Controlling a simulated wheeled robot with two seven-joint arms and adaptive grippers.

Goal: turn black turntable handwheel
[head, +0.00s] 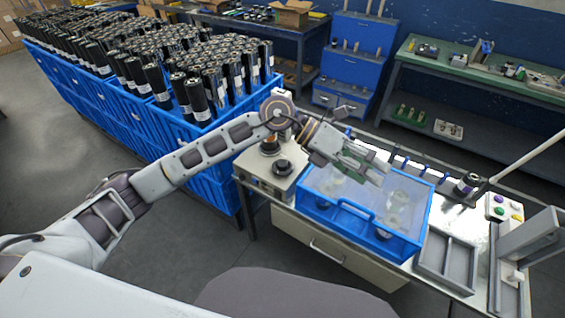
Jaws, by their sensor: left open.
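A black round knob, which looks like the turntable handwheel (283,167), sits on top of a beige box-shaped unit (259,182) at the left end of the metal workbench. My left gripper (378,172) is open and empty. It is to the right of the handwheel, above the blue bin with a clear lid, and apart from the handwheel. My right gripper is not in view.
The blue bin (408,248) stands on the bench right of the unit. A grey divided tray (446,258), a button box (507,208) and a grey stand are further right. Blue crates (205,128) full of black rolls stand at the left. The floor in front is clear.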

